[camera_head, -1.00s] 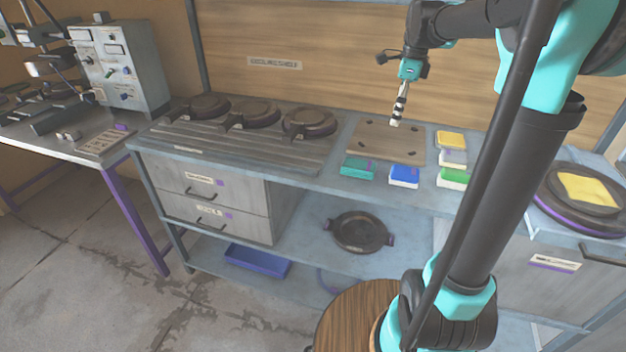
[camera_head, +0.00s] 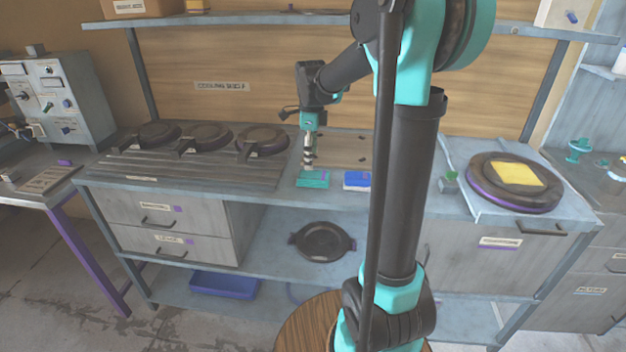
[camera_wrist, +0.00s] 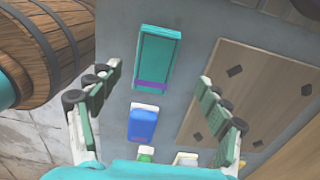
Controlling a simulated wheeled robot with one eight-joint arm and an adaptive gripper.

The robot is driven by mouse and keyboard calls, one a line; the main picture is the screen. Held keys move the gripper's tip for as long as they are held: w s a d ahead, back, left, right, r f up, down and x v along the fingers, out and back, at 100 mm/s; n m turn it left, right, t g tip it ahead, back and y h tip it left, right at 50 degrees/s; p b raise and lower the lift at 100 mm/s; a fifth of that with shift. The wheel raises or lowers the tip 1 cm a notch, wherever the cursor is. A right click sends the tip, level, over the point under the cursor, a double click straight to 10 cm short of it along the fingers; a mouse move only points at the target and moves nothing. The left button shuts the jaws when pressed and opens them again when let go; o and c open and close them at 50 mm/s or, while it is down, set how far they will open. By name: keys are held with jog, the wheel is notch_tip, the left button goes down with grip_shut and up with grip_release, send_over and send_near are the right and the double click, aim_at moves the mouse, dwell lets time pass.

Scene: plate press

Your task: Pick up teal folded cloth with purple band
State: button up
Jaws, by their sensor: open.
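The teal folded cloth with a purple band (camera_head: 313,179) lies flat near the front edge of the grey bench. In the wrist view the teal cloth (camera_wrist: 158,58) shows whole, with its purple band across the lower end. My gripper (camera_head: 309,167) is above it in the head view, pointing down. In the wrist view my gripper (camera_wrist: 160,90) has its fingers wide apart, one to each side of the cloth's line, with nothing between them. I cannot tell the exact height left between fingertips and cloth.
A blue cloth (camera_wrist: 143,124) lies close to the teal one, with green and pale cloths partly hidden beyond it. A wooden board (camera_wrist: 250,100) lies beside them. Several dark round plates (camera_head: 262,141) sit on the rack at left. A yellow cloth (camera_head: 517,174) lies on a round plate at right.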

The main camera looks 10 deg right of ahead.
aim_at(313, 175)
jog(key=shift+s+d+f, duration=0.1)
jog(key=shift+s+f, duration=0.05)
jog(key=shift+f, duration=0.8)
jog(key=shift+s+d+f, duration=0.1)
jog(key=shift+s+f, duration=0.05)
jog(key=shift+f, duration=0.8)
jog(key=shift+s+d+f, duration=0.1)
jog(key=shift+s+f, duration=0.05)
jog(key=shift+f, duration=0.8)
jog(key=shift+c, duration=0.3)
jog(key=c, duration=1.2)
